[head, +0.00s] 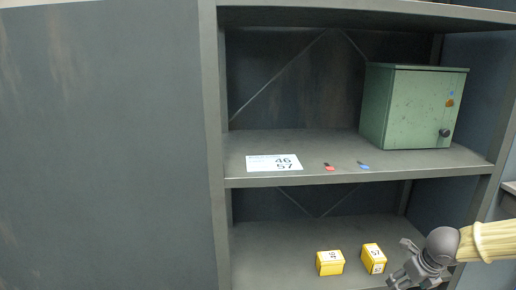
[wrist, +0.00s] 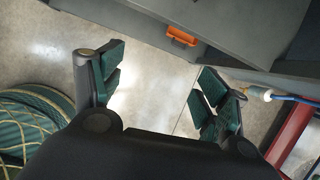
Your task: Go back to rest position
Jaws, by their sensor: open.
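My gripper (head: 406,265) is at the lower right in the head view, in front of the lower shelf and close to the right of two yellow boxes. In the wrist view my gripper (wrist: 155,85) has its two green-padded fingers spread wide, with only bare floor between them. It is open and empty. One yellow box (head: 329,263) bears a number label, and the other yellow box (head: 373,258) stands to its right, nearer my gripper. Both sit on the lower shelf (head: 270,250).
A green metal cabinet (head: 415,107) stands on the upper shelf (head: 310,145). A white label (head: 274,163) marked 46 and 57 and small red and blue items lie near the shelf's front. The wrist view shows an orange item (wrist: 182,36), a green coil (wrist: 35,120) and a red frame (wrist: 290,130).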

